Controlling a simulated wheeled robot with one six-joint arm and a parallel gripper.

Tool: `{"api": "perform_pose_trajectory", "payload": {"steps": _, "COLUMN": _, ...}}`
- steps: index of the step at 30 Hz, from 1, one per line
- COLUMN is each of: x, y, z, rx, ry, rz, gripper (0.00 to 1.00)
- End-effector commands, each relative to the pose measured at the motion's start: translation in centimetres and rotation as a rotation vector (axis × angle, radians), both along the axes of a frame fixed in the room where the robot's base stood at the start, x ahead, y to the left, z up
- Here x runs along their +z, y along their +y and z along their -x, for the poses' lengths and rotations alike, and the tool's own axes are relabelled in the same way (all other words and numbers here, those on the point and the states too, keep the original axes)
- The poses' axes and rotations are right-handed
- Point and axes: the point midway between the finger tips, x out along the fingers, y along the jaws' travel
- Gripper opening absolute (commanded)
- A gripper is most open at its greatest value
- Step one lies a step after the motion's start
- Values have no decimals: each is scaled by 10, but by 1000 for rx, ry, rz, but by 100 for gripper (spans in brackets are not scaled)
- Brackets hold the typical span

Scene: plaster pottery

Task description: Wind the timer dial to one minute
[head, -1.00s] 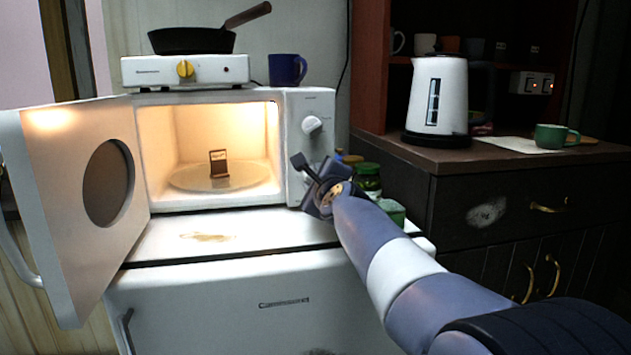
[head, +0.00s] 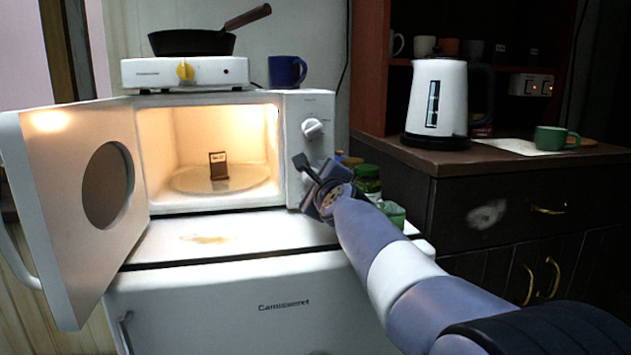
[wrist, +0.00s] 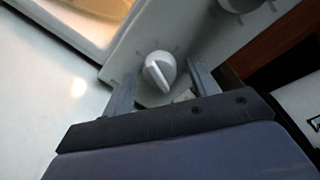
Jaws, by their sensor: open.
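The white microwave (head: 225,98) stands open and lit inside. Its upper dial (head: 312,128) shows on the front panel and is partly seen at the top of the wrist view (wrist: 236,4). A lower white dial (wrist: 160,72) shows in the wrist view, its raised ridge pointing down and slightly right. My gripper (head: 310,182) hides this lower dial in the head view. My gripper is open, with one finger on each side of the lower dial in the wrist view. I cannot tell whether the fingers touch it. Any minute marks are too small to read.
The microwave door (head: 75,200) is swung out to the left. A small dark brown item (head: 218,165) stands on the turntable (head: 190,180). Green jars (head: 367,180) stand close by my gripper's right side. A hotplate with a pan (head: 190,41) and a blue mug (head: 286,70) sit on top.

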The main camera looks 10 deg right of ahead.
Motion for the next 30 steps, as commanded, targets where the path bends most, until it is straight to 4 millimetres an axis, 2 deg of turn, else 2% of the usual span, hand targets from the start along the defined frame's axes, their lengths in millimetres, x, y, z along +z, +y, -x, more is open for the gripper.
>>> {"api": "perform_pose_trajectory", "payload": {"steps": 8, "x": 1, "y": 0, "z": 7, "rx": 0, "ry": 0, "rz": 0, "gripper": 57}}
{"api": "perform_pose_trajectory", "payload": {"steps": 11, "x": 2, "y": 0, "z": 18, "rx": 0, "ry": -1, "rz": 0, "gripper": 57}}
{"api": "perform_pose_trajectory", "payload": {"steps": 22, "x": 6, "y": -2, "z": 81, "rx": 0, "ry": -1, "rz": 0, "gripper": 57}}
{"api": "perform_pose_trajectory", "payload": {"steps": 30, "x": 7, "y": -3, "z": 105, "rx": 0, "ry": 0, "rz": 0, "gripper": 57}}
